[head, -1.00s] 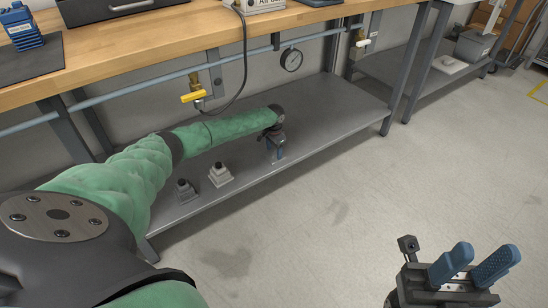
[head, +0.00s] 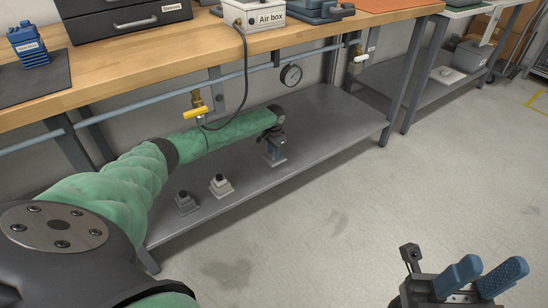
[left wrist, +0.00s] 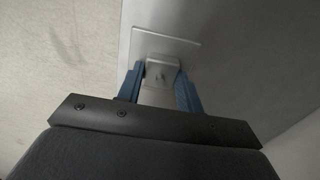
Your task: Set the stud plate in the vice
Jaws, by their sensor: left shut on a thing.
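My left gripper (head: 274,158) reaches low over the grey shelf under the bench. In the left wrist view its blue fingers (left wrist: 160,85) are shut on a small grey block (left wrist: 162,66) that stands on a thin square plate (left wrist: 180,43). This looks like the stud plate; it seems to rest on the shelf, though any gap is hard to tell. Two similar small blocks with black tops, one dark (head: 186,204) and one pale (head: 220,187), stand to the left on the shelf. My right gripper (head: 490,272) is open and empty at lower right.
The wooden bench top (head: 200,52) overhangs the shelf (head: 325,125). A yellow-handled valve (head: 195,113), a hanging cable and a gauge (head: 291,75) are near my left arm. An Air box (head: 255,14) and a blue finned part (head: 27,40) stand on the bench.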

